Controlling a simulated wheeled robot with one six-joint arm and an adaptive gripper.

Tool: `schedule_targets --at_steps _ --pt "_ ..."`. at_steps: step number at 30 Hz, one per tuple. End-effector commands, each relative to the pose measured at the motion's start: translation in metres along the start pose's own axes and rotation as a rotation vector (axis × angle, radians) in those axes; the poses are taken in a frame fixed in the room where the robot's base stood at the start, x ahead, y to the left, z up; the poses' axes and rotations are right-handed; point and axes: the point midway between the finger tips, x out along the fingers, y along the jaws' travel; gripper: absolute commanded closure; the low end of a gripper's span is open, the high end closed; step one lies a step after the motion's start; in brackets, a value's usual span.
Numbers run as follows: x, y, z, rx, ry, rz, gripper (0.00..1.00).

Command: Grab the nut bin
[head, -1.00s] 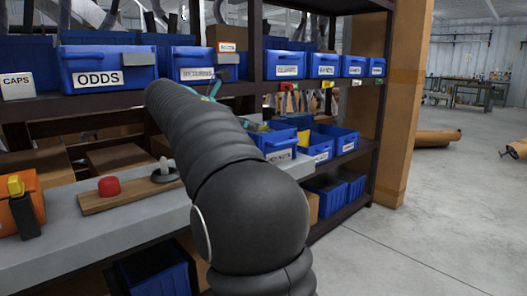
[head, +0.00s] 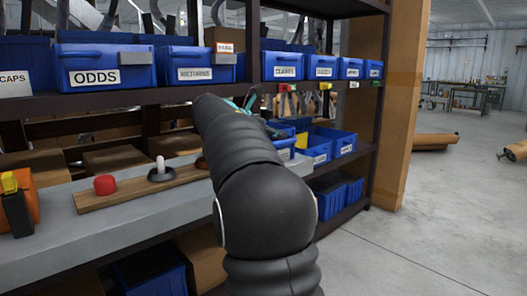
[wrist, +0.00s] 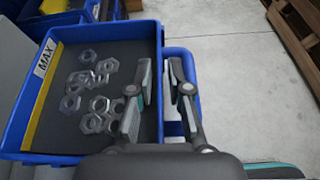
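The nut bin (wrist: 84,158) is a blue open bin in the wrist view, with several metal hex nuts (wrist: 92,90) on its dark floor. A yellow strip and a "MAX" label run along its left side. A blue loop handle (wrist: 181,51) sticks out from its right wall. My gripper (wrist: 160,62) is open. Its left finger is over the inside of the bin and its right finger is over the handle, so the fingers straddle the right wall; contact is not clear. In the head view, the gripper's teal parts (head: 244,103) show beyond my arm, which hides much of the shelf there.
Blue labelled bins, including "ODDS" (head: 106,70), fill the upper shelf above the gripper. More blue bins (head: 318,148) stand on the shelf to the right. A board with a red knob (head: 105,185) lies on the grey bench at left. Open floor (head: 400,250) is at right.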

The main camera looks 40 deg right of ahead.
Motion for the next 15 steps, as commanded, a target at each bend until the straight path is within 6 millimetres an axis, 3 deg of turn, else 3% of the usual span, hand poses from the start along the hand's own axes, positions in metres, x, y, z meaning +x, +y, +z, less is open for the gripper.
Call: schedule_targets --at_steps 6,8,9,15 --pt "0.0013 0.0002 0.0002 0.000 0.000 0.001 0.82" --pt "0.0012 0.0002 0.0002 0.000 0.000 0.001 0.97" --pt "0.0012 0.0003 0.0002 0.000 0.000 0.001 1.00" --pt "0.0010 0.0003 0.0001 0.000 0.000 0.001 1.00"
